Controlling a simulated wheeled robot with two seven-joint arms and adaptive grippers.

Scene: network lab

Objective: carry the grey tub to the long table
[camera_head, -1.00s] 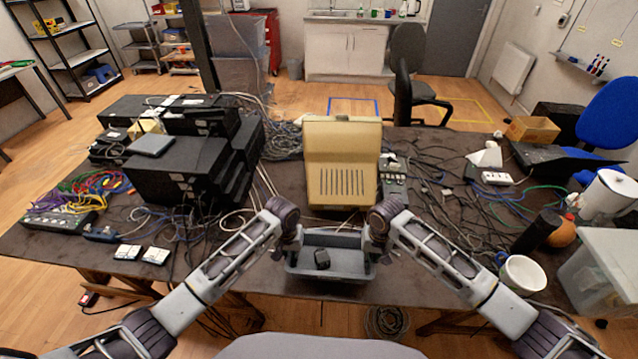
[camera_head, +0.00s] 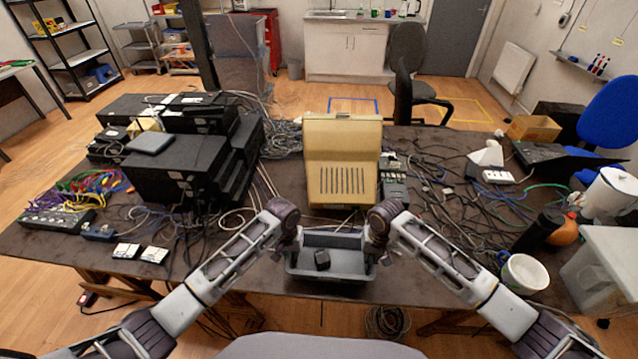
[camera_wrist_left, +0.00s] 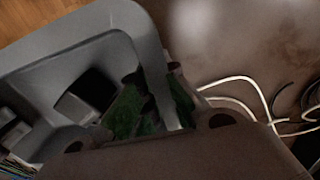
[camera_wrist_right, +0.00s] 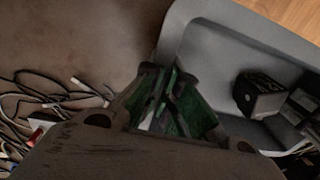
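The grey tub (camera_head: 345,266) is in front of me in the head view, at the front edge of a large dark table (camera_head: 410,284). It looks level. A small black block (camera_head: 322,260) is in it; the wrist views show more dark items inside. I cannot tell whether its base touches the table. My left gripper (camera_head: 290,250) is at its left wall; in the left wrist view the green-padded fingers (camera_wrist_left: 155,105) are on both sides of the wall. My right gripper (camera_head: 376,250) holds the right wall likewise, its fingers (camera_wrist_right: 172,105) tight around the rim.
A beige box-shaped device (camera_head: 343,165) stands just behind the tub. Another table (camera_head: 15,85) is partly visible at far left.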

